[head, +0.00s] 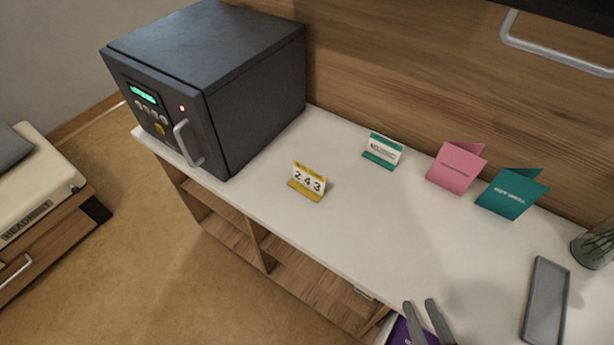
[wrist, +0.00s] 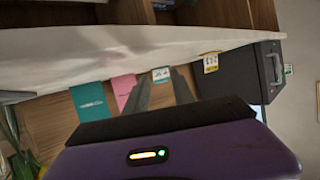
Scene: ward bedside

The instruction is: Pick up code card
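The code card (head: 308,181) is a small white card with a yellow top and yellow base, reading "243". It stands upright on the white counter, in front of the dark safe's right side. The wrist view, which is upside down, also shows the code card (wrist: 210,62) beyond the fingers, right of them. My gripper (head: 419,303) is at the bottom of the head view, to the right of and nearer than the card, well apart from it. Its two grey fingers are spread with nothing between them; they also show in the wrist view (wrist: 159,77).
The dark safe (head: 255,105) stands at the counter's left end. A green-and-white card (head: 383,150), a pink folded card (head: 456,167) and a teal folded card (head: 511,193) stand along the back. A grey tray (head: 546,300) and a glass vase (head: 592,249) are at right. Counter around the code card is clear.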

